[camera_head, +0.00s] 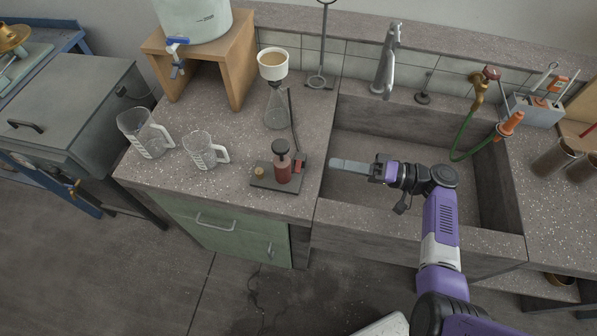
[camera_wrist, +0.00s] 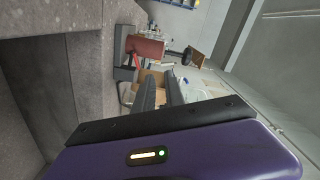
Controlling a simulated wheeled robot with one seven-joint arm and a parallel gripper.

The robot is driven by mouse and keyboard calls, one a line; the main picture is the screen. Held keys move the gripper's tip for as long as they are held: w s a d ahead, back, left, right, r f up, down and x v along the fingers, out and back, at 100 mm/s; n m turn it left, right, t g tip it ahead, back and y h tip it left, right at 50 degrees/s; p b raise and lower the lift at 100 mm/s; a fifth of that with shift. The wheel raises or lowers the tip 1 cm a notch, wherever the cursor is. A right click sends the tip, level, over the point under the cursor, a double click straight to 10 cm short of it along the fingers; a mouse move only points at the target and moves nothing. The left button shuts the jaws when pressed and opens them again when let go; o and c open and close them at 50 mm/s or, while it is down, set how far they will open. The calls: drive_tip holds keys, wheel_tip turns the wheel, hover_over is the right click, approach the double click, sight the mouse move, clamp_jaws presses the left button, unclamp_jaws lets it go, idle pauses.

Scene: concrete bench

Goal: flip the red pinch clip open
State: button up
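The red pinch clip (camera_head: 299,164) sits at the right end of a dark base plate (camera_head: 262,185) on the counter, left of the sink. A thin dark upright piece rises above it. In the wrist view the clip (camera_wrist: 137,61) is a small red piece beyond my fingers, slightly left. Whether it is open or shut is too small to tell.
A glass flask (camera_head: 275,112) with a white funnel (camera_head: 273,64) stands behind the plate. Two clear jugs (camera_head: 200,150) (camera_head: 147,135) stand left. A wooden stand (camera_head: 235,65) bears a large container. The sink (camera_head: 375,145) has a tap (camera_head: 387,60) behind.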

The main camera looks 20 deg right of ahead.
drive_tip(key=b, duration=0.4)
approach(298, 166)
drive_tip(key=shift+f+p+x, duration=0.1)
drive_tip(key=shift+p+x, duration=0.3)
drive_tip(key=shift+x, duration=1.5)
drive_tip(key=shift+f+p+x, duration=0.15)
drive_tip(key=shift+p+x, duration=0.2)
drive_tip(key=shift+x, duration=1.5)
drive_tip(key=shift+s+a, duration=0.1)
drive_tip(key=shift+s, duration=0.05)
clamp_jaws()
drive_tip(key=m+p, duration=0.1)
drive_tip(key=m, duration=0.1)
drive_tip(key=r+m+p, duration=0.1)
drive_tip(key=m, duration=0.2)
drive_tip(key=shift+s+r+m, duration=0.1)
drive_tip(key=shift+r+m, duration=0.05)
drive_tip(key=shift+m, duration=0.15)
drive_tip(key=shift+r+m+p, duration=0.15)
drive_tip(key=shift+m+p, duration=0.4)
drive_tip(key=shift+m, duration=0.55)
drive_tip(key=shift+r+m+p, duration=0.15)
drive_tip(key=shift+m+p, duration=0.4)
drive_tip(key=shift+m, duration=0.55)
